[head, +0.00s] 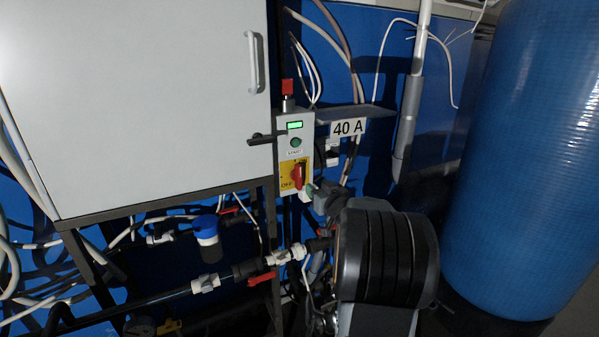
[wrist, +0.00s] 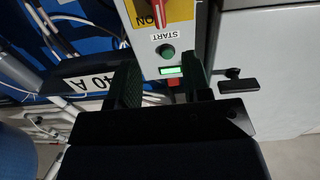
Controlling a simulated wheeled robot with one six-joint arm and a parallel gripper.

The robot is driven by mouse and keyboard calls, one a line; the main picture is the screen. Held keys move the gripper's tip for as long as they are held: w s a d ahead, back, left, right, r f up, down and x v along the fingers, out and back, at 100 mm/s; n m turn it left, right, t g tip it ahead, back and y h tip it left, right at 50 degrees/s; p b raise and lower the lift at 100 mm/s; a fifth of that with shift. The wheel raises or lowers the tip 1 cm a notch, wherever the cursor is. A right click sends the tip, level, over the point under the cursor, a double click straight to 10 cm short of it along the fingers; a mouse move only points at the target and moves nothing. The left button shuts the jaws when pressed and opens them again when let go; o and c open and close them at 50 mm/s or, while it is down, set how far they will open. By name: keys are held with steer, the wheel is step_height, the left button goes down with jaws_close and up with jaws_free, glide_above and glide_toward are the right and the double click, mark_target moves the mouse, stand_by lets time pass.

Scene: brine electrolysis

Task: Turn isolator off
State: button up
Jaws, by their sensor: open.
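The isolator is a red rotary handle (head: 297,176) on a yellow plate (head: 287,170), low on a narrow grey control box (head: 283,126). The handle stands near upright, slightly tilted; OFF shows at the plate's lower left. In the wrist view, upside down, the red handle (wrist: 156,16) is cut by the top edge beside the word ON. My gripper (wrist: 165,80) is open, its two dark fingers apart with the box's lower display area between them in the picture. In the head view my gripper (head: 322,196) is just right of the handle; contact cannot be told.
Above the handle are a green START button (head: 296,143), a lit green display (head: 295,125) and a red top button (head: 287,87). A white cabinet (head: 130,100) stands left. A "40 A" sign (head: 348,128) and a blue tank (head: 525,160) are right. Pipes and valves run below.

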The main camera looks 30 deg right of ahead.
mark_target(301, 172)
steer(key=w, duration=0.4)
steer(key=w+d+p, duration=0.1)
steer(key=w, duration=0.4)
steer(key=w+d+p, duration=0.1)
steer(key=w, duration=0.3)
steer(key=shift+w+d, duration=0.1)
steer(key=shift+w, duration=0.1)
jaws_close()
